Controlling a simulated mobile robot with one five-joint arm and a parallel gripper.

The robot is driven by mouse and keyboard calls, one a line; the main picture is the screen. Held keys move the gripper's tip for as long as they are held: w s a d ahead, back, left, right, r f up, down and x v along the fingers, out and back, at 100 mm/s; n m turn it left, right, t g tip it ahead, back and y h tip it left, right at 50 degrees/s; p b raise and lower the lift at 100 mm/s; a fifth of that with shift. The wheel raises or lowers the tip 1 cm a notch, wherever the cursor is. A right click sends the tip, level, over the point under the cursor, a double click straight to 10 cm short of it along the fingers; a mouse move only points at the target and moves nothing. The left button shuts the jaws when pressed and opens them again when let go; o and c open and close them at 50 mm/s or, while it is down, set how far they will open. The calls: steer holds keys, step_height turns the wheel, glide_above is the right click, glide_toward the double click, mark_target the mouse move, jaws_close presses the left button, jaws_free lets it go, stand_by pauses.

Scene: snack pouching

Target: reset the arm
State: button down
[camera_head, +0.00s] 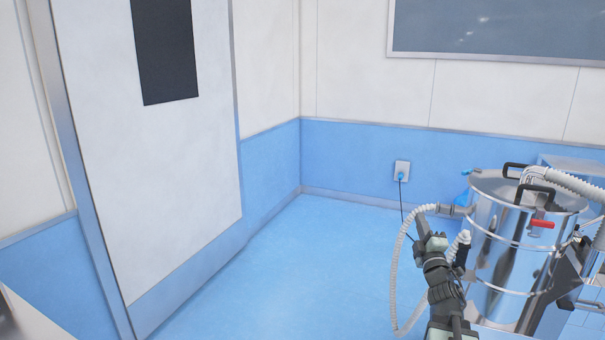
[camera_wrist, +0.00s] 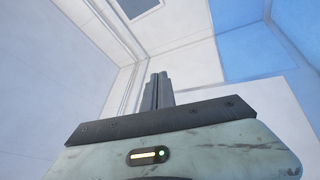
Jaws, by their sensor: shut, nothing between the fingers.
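My arm rises from the lower right of the head view, in front of a steel vessel. My gripper (camera_wrist: 158,80) shows in the wrist view with its two fingers together and nothing between them. It points toward white wall panels and a corner and is not touching anything that I can see. In the head view the fingertips are too small to make out clearly against the hose and the vessel.
The steel vessel (camera_head: 497,265) with black handles and a red valve handle stands at the right. A pale hose (camera_head: 397,262) loops beside my arm. A white door (camera_head: 165,190) is at the left. The blue floor (camera_head: 290,265) between is clear.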

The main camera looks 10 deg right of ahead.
steer(key=w+a+f+m+g, duration=0.2)
steer(key=w+a+f, duration=0.1)
steer(key=a, duration=0.4)
steer(key=w+a+f+m+g, duration=0.1)
steer(key=w+a+f+m, duration=0.1)
steer(key=w+a+f, duration=0.3)
steer(key=s+a+f+m+g+y, duration=0.1)
steer(key=s+a+f+m+g, duration=0.1)
steer(key=a+f+g, duration=0.4)
steer(key=s+a+f+m+g+y, duration=0.1)
steer(key=s+a+f+m+g, duration=0.15)
steer(key=a+f, duration=0.6)
steer(key=s+a+f+m+g+y, duration=0.25)
steer(key=s+f+g, duration=0.2)
steer(key=s, duration=0.45)
steer(key=s+a+f+m+g+y, duration=0.15)
steer(key=s+a+f+g, duration=0.3)
steer(key=s, duration=0.45)
step_height(320, 180, up, 13)
steer(key=h+p, duration=0.1)
steer(key=p, duration=1.1)
steer(key=shift+s+d+f+m+g, duration=0.2)
steer(key=shift+s+d+m+g, duration=0.15)
steer(key=shift+s+d+m, duration=0.1)
